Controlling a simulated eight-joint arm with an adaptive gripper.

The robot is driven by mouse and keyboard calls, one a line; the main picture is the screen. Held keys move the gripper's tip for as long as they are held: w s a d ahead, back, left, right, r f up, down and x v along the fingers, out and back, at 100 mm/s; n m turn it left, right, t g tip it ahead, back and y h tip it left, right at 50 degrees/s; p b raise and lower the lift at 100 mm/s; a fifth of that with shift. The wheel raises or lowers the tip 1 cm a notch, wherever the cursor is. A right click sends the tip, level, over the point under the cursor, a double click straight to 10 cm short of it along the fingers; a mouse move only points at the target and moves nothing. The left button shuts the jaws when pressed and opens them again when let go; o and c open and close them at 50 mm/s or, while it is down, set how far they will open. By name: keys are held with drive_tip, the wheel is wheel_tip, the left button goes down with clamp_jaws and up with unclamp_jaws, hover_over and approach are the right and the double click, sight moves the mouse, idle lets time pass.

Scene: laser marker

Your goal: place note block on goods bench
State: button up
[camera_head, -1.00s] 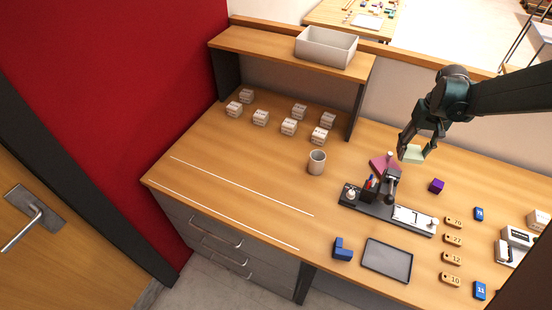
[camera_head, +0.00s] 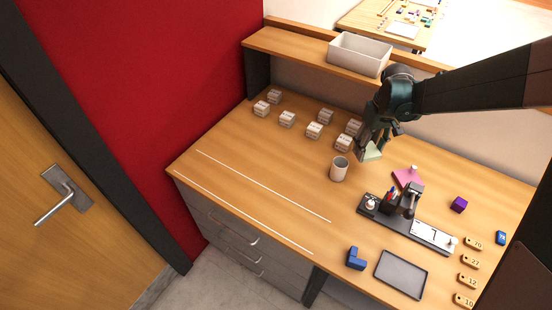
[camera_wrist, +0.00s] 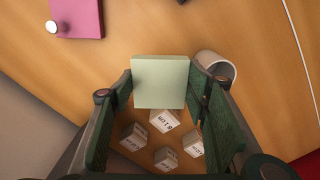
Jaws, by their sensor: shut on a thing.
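A pale green note block (camera_head: 373,152) is held in my gripper (camera_head: 365,146), above the wooden bench (camera_head: 255,190). In the wrist view the note block (camera_wrist: 160,82) sits between the two dark green fingers, its square face toward the camera. My gripper is shut on it. It hangs behind and right of the grey cup (camera_head: 339,169) in the head view, near the right-hand white cubes. Another wooden table (camera_head: 362,18) with small coloured items stands beyond the back edge; I cannot tell which surface is the goods bench.
Several white labelled cubes (camera_head: 287,119) stand at the back left, under a shelf with a grey bin (camera_head: 359,54). A pink pad (camera_head: 407,178), a marking fixture (camera_head: 404,220), a purple cube (camera_head: 459,204), a blue block (camera_head: 355,258) and a tray (camera_head: 401,274) occupy the right. The front left is clear.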

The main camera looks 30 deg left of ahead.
drive_tip(key=s+a+n+p, duration=0.1)
drive_tip(key=s+a+n, duration=0.4)
drive_tip(key=a, duration=0.8)
drive_tip(key=n+p, duration=0.1)
drive_tip(key=n, duration=0.3)
hover_over(286, 169)
drive_tip(key=shift+d, duration=0.1)
drive_tip(key=shift+f, duration=3.1)
drive_tip(key=shift+f, duration=1.9)
drive_tip(key=shift+f+b, duration=0.15)
drive_tip(key=shift+b, duration=0.15)
